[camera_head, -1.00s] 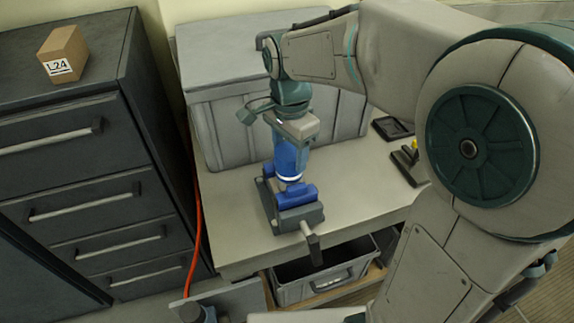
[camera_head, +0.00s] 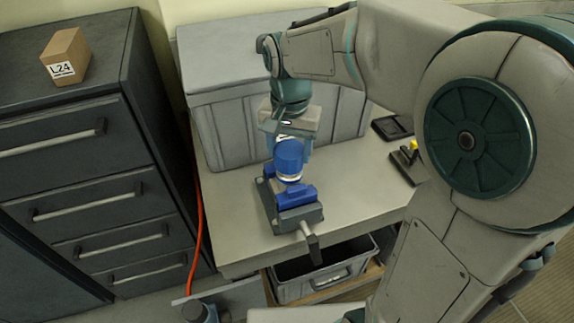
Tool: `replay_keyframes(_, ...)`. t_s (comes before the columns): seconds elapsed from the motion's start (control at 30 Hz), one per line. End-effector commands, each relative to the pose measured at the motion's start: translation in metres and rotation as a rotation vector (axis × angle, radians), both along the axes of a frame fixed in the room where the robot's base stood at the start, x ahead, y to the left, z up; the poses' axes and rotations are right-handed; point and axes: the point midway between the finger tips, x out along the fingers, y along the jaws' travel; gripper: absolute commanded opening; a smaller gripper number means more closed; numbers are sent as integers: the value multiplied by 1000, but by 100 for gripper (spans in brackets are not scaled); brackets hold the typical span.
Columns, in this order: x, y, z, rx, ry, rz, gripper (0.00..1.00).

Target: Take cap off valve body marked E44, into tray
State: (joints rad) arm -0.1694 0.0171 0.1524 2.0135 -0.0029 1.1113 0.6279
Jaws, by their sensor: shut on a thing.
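A blue cap (camera_head: 289,158) sits upright on a pale body (camera_head: 289,180) in a grey vise with blue jaws (camera_head: 296,195) on the workbench. Most of the pale body is hidden, and no E44 mark can be read. My gripper (camera_head: 289,150) points down from above with its fingers at either side of the cap, shut on it. The cap is still over the body; I cannot tell whether it has loosened. A small dark tray (camera_head: 391,129) lies on the bench to the right.
A large grey lidded case (camera_head: 235,115) stands close behind my gripper. A dark holder with a yellow part (camera_head: 408,163) lies to the right. A grey bin (camera_head: 325,282) is below the bench front. A box marked L24 (camera_head: 66,56) sits on the dark drawer cabinet (camera_head: 75,150).

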Motion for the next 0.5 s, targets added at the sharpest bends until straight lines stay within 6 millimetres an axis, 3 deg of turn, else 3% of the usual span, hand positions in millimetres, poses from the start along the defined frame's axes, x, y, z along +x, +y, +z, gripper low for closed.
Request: replay_keyframes(0.5,0,0,29,0,-1,-2,36)
